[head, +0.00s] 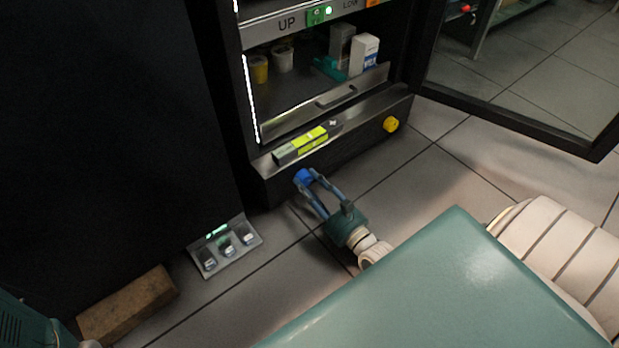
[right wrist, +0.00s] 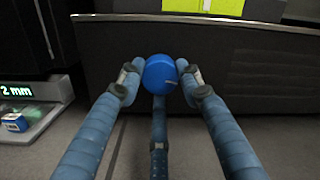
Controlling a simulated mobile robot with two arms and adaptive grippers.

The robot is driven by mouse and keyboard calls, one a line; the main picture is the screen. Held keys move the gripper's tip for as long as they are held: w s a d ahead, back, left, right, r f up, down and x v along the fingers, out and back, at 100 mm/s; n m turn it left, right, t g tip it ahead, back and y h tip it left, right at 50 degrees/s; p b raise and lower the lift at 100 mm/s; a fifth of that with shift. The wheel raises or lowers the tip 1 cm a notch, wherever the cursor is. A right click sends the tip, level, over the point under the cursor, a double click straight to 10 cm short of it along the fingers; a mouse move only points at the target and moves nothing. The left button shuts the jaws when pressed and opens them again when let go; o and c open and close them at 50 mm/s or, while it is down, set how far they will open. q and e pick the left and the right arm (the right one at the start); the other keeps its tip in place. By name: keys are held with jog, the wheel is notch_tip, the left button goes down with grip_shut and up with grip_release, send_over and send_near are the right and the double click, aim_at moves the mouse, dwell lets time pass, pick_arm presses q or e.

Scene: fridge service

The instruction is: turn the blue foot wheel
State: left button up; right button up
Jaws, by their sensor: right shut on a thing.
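The blue foot wheel (head: 303,176) sits low at the left end of the fridge's dark bottom panel. It also shows in the right wrist view (right wrist: 160,74) as a round blue knob with a small dark mark on its right side. My right gripper (head: 309,181) reaches it from the front. In the right wrist view its fingertips (right wrist: 161,84) are shut on the wheel from left and right, and a third finger lies below it. My left gripper does not show in the head view.
A yellow foot wheel (head: 391,124) is at the panel's right end. A level with a yellow-green label (head: 309,142) lies on the ledge above. A gauge tray (head: 226,247) and a brown block (head: 127,305) lie on the floor at left. The fridge door (head: 509,120) stands open at right.

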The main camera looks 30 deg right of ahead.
jog(key=shift+d+f+m+h, duration=0.1)
jog(key=shift+d+m+h, duration=0.1)
jog(key=shift+m, duration=0.5)
jog(key=shift+d+f+m+h, duration=0.1)
jog(key=shift+m+h, duration=0.1)
jog(key=shift+m, duration=0.5)
jog(key=o, duration=1.1)
jog(key=shift+o, duration=0.2)
jog(key=shift+a, duration=0.15)
jog(key=shift+s, duration=0.1)
jog(key=s, duration=1.1)
jog(key=shift+s+d+f, duration=0.25)
jog(key=shift+s, duration=0.1)
